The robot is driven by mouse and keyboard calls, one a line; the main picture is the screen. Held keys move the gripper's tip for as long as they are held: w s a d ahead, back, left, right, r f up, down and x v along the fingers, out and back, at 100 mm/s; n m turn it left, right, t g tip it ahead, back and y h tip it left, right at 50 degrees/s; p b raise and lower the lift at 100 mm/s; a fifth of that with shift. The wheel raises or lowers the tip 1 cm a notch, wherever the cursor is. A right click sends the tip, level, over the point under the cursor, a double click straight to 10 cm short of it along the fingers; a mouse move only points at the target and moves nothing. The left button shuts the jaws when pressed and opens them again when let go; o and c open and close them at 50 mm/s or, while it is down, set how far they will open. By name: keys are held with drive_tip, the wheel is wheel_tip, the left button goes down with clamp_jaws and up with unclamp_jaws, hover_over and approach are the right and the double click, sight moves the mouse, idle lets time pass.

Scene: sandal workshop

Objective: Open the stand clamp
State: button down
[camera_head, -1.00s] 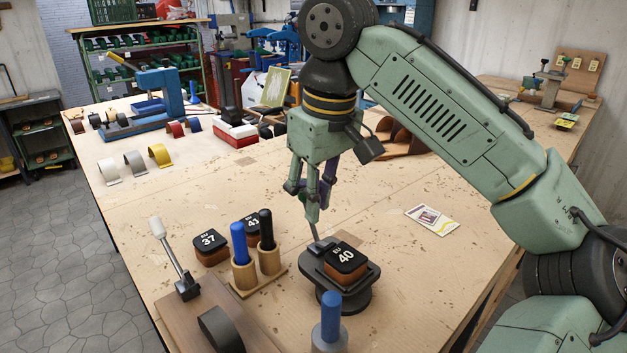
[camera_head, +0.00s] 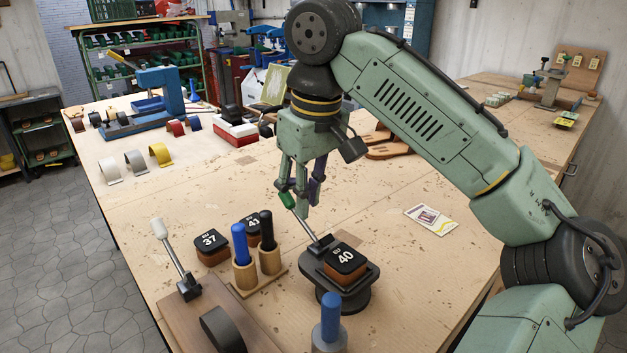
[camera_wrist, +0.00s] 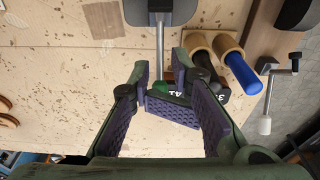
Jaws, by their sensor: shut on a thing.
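The stand (camera_head: 342,292) is a dark round pedestal on the workbench, carrying a block marked 40 (camera_head: 346,263). Its clamp lever (camera_head: 305,228) is a thin metal rod with a green handle (camera_head: 288,201), hinged at a black base on the stand's back-left side. The lever leans up and left, away from the block. My gripper (camera_head: 297,204) is shut on the green handle, above the bench behind the stand. In the wrist view, the rod (camera_wrist: 160,45) runs from the stand to between my fingers (camera_wrist: 177,88), which hide part of the handle.
Left of the stand are a wooden holder (camera_head: 262,278) with blue and black upright tools and blocks marked 37 (camera_head: 211,243) and 41. A white-knobbed lever (camera_head: 172,255) stands farther left. A blue-handled tool (camera_head: 331,315) stands in front. A card (camera_head: 431,219) lies right; bench around it is clear.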

wheel_tip(320, 180, up, 2)
drive_tip(key=shift+s+d+r+p, duration=0.1)
drive_tip(key=shift+r+p, duration=0.05)
drive_tip(key=shift+p, duration=0.55)
drive_tip(key=shift+s+d+r, duration=0.15)
drive_tip(key=shift+r, duration=1.05)
drive_tip(key=shift+s+d+r, duration=0.15)
drive_tip(key=shift+r, duration=1.05)
